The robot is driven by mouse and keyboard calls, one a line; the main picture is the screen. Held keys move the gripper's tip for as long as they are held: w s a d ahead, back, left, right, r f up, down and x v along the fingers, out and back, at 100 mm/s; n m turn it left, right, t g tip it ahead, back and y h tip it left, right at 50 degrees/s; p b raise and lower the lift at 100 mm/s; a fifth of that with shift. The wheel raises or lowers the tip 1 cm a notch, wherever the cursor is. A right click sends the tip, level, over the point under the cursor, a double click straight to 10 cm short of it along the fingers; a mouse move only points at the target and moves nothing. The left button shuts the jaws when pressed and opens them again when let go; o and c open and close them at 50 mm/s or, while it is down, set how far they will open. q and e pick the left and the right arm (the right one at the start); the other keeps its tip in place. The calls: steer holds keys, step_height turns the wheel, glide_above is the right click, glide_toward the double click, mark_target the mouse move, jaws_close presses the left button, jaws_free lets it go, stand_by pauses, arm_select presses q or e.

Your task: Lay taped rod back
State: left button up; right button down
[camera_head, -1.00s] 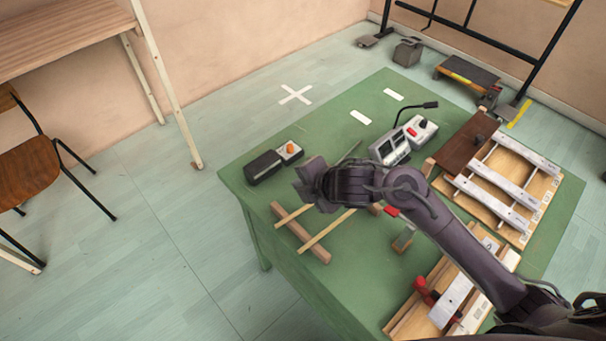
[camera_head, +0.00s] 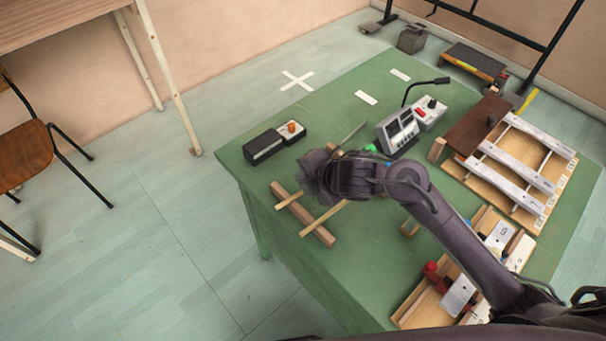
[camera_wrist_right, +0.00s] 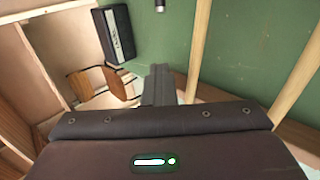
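Two pale wooden rods cross a brown wooden bar (camera_head: 318,233) near the table's left edge. One is the left rod (camera_head: 290,200), the other the right rod (camera_head: 325,217); my right arm covers their far parts. Both rods also show in the right wrist view, the left one (camera_wrist_right: 199,50) and the right one (camera_wrist_right: 300,82). No tape is visible, so I cannot tell which is taped. My right gripper (camera_head: 312,172) is above the rods' far side. Its fingers (camera_wrist_right: 157,82) look together, with nothing visible between them, left of both rods in the wrist view. My left gripper is out of view.
A black box (camera_head: 263,147) with an orange-knobbed unit (camera_head: 291,131) stands behind the gripper. A thin grey stick (camera_head: 351,134) and a grey console (camera_head: 397,131) lie beyond. The front-left green surface is clear.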

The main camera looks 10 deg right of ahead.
steer(key=shift+f, duration=0.5)
steer(key=shift+f+b, duration=0.3)
steer(key=shift+b, duration=0.05)
steer(key=c, duration=2.2)
jaws_free()
steer(key=c, duration=1.7)
jaws_free()
steer(key=shift+s, duration=0.1)
steer(key=p+v, duration=0.2)
steer(key=v, duration=0.6)
steer(key=shift+a+r, duration=0.1)
